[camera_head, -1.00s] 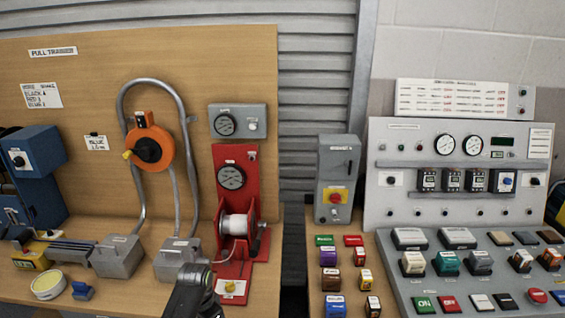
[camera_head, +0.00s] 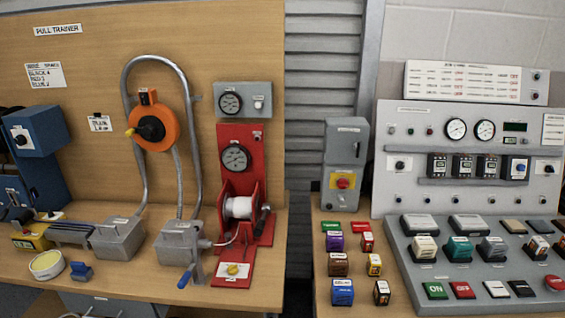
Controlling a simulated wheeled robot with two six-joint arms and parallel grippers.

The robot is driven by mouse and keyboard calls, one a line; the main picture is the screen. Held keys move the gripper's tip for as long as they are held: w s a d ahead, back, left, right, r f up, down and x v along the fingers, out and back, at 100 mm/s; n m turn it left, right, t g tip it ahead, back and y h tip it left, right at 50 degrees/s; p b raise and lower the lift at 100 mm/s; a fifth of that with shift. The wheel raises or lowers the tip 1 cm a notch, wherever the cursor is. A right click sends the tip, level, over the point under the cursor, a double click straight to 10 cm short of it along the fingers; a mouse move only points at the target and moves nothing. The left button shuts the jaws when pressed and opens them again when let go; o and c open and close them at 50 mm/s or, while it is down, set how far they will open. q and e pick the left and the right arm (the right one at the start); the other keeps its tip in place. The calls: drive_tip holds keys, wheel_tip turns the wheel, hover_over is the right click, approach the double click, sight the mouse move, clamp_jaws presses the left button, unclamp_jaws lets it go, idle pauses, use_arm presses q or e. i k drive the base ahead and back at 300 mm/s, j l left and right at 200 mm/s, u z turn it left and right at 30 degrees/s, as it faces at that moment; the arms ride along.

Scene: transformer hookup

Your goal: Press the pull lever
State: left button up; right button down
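The pull trainer board holds a red winch stand (camera_head: 229,195) with a round gauge on its upper part and a white spool (camera_head: 238,207) between red side plates. A short dark lever (camera_head: 263,222) shows at the right side of the spool. A yellow knob (camera_head: 234,269) sits on a white plate at the stand's foot. A blue-handled part (camera_head: 185,277) hangs at the front of the right grey conduit box (camera_head: 178,243). I cannot tell for sure which part is the pull lever. Neither gripper is in view.
An orange reel (camera_head: 154,128) hangs by the bent grey conduit. A grey switch box (camera_head: 345,150) and a control console (camera_head: 452,288) stand on the right.

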sight(263, 219)
drive_tip(key=k+j+u, duration=0.15)
drive_tip(key=u, duration=0.35)
drive_tip(key=k+j+u, duration=0.2)
drive_tip(key=u, duration=0.25)
drive_tip(key=k+j+u, duration=0.1)
drive_tip(key=j+u, duration=0.15)
drive_tip(key=u, duration=0.25)
